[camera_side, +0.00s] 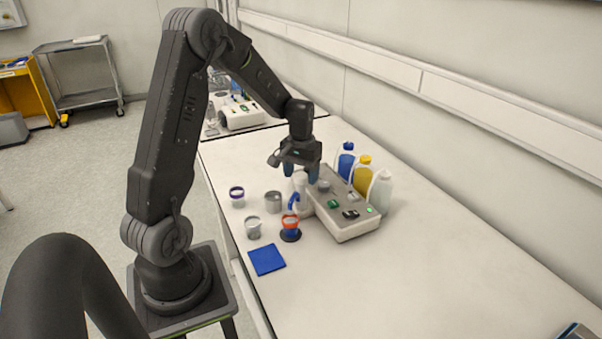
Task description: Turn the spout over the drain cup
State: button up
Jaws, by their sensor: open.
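The reactor unit (347,222) is a low grey-white box with green and dark controls on the bench. A pale cylindrical vessel (303,198) stands at its left end. A small blue part (293,200) beside that vessel looks like the spout; its exact direction is too small to tell. A red-rimmed cup (290,222) stands on a dark round base just in front of it. No label shows which cup is the drain cup. My gripper (301,173) points down, open, above the vessel end of the unit. Its blue-tipped fingers hide part of the vessel top; contact cannot be told.
A purple-rimmed cup (237,197), a grey cup (273,202) and a clear cup (253,228) stand to the left. A blue cloth (266,260) lies in front. Blue, yellow and white bottles (363,175) stand behind the unit.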

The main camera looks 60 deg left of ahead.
jog(key=shift+c, duration=0.2)
grip_shut()
dwell(0.5)
